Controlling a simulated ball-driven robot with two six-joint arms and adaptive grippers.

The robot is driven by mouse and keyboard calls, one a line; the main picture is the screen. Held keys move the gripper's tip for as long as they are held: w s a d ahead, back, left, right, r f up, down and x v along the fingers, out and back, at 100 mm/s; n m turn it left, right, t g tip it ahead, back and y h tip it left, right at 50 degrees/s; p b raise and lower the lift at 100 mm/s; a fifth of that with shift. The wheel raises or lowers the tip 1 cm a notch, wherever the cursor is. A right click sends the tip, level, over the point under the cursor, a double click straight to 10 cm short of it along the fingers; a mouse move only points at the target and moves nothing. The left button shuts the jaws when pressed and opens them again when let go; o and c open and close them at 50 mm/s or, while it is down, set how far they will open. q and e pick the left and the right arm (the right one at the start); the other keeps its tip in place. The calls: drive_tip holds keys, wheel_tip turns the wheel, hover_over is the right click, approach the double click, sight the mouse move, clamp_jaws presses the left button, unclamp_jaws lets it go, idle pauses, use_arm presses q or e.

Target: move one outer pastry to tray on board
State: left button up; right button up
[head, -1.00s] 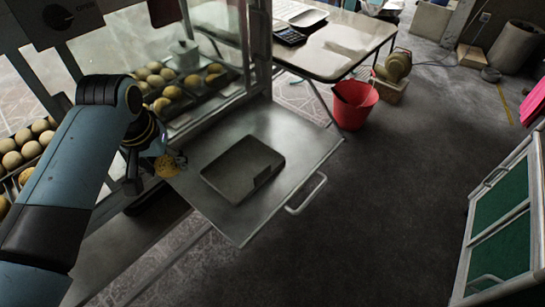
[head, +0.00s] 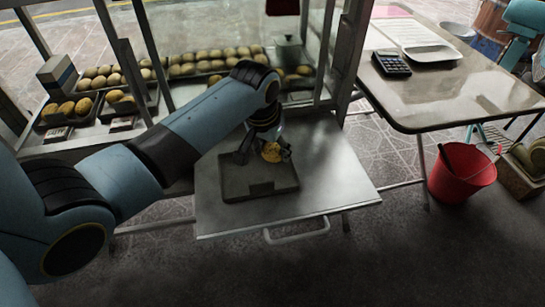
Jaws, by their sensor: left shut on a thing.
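My left gripper (head: 262,154) reaches in from the left and is shut on a golden round pastry (head: 271,152). The pastry shows at the back right part of the dark tray (head: 235,185). I cannot tell whether it touches the tray or hangs just above it. The tray lies flat on the grey metal board (head: 340,190) that sticks out from the cabinet, and its visible surface is otherwise bare. Other pastries (head: 205,60) sit in rows on dark trays inside the glass cabinet. My right gripper is not in view.
Cabinet posts (head: 350,60) and glass stand close behind and left of the board. A table (head: 450,85) with a calculator (head: 391,64) and a white dish (head: 432,53) is at the right. A red bucket (head: 460,175) stands on the floor. The front floor is clear.

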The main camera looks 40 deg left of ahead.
sight(273, 165)
use_arm(q)
drive_tip(key=shift+w+a+f, duration=0.35)
drive_tip(key=shift+w+f, duration=0.2)
drive_tip(key=shift+w, duration=0.1)
drive_tip(key=shift+w+a+f, duration=0.1)
drive_tip(key=shift+w, duration=0.15)
drive_tip(key=shift+w+f+b, duration=0.1)
drive_tip(key=shift+f+b, duration=0.1)
drive_tip(key=shift+b, duration=0.1)
wheel_tip(273, 165, down, 4)
drive_tip(key=shift+r+b, duration=0.1)
drive_tip(key=shift+b, duration=0.5)
drive_tip(key=shift+r, duration=0.1)
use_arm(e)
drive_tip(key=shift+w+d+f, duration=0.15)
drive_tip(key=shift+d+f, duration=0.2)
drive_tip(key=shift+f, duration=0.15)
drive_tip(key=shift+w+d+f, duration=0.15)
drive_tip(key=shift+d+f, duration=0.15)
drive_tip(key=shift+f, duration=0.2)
